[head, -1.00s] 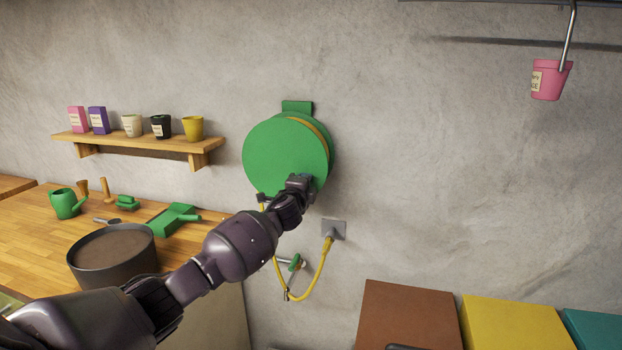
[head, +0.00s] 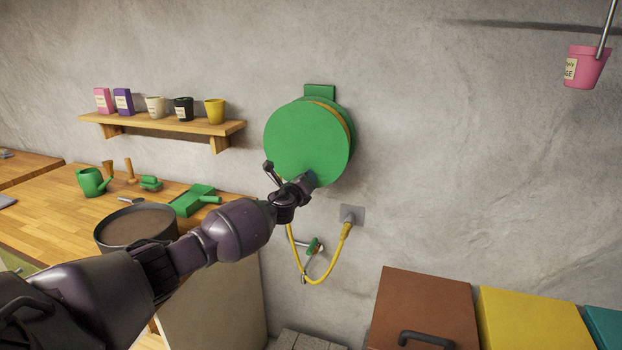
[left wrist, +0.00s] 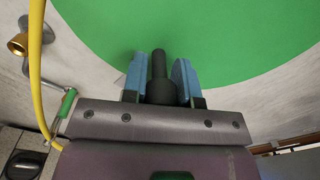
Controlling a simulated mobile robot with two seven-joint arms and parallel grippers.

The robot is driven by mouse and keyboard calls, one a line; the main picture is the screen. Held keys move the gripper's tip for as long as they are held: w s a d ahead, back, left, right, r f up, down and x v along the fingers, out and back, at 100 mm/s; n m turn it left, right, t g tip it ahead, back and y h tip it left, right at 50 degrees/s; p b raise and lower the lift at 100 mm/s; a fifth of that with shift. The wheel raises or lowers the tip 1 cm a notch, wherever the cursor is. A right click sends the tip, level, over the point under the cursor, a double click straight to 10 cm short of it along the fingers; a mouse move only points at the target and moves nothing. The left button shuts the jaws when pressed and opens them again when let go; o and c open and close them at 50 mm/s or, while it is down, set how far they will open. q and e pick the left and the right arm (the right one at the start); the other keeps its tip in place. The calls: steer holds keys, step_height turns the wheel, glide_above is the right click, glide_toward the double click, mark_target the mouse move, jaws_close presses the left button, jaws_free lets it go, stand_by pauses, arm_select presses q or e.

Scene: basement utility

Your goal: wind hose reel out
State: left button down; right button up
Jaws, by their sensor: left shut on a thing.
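The green round hose reel (head: 307,138) is fixed to the wall, its disc facing me. My left gripper (head: 309,183) is at the disc's lower edge. In the left wrist view my left gripper (left wrist: 160,82) has its blue fingers on either side of a dark knob (left wrist: 159,66) that stands out in front of the green disc, and is shut on it. The yellow hose (head: 318,282) hangs in a loop below the reel and runs to a grey wall plate (head: 352,214). Its upper part is hidden behind my left arm. My right gripper is not in view.
A green-handled tap (head: 315,244) is on the wall below the reel. A wooden workbench (head: 50,215) with a dark round pot (head: 137,247) stands at left, under a shelf (head: 165,124). Brown (head: 425,300) and yellow (head: 535,322) boxes stand at lower right.

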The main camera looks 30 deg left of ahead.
arm_select(q)
steer(key=shift+s+a+m, duration=0.2)
steer(key=shift+a+m, duration=0.55)
steer(key=shift+m, duration=0.35)
steer(key=c, duration=0.9)
jaws_free()
steer(key=shift+a, duration=0.1)
steer(key=shift+p+v, duration=0.6)
steer(key=shift+v, duration=4.85)
steer(key=shift+w, duration=0.1)
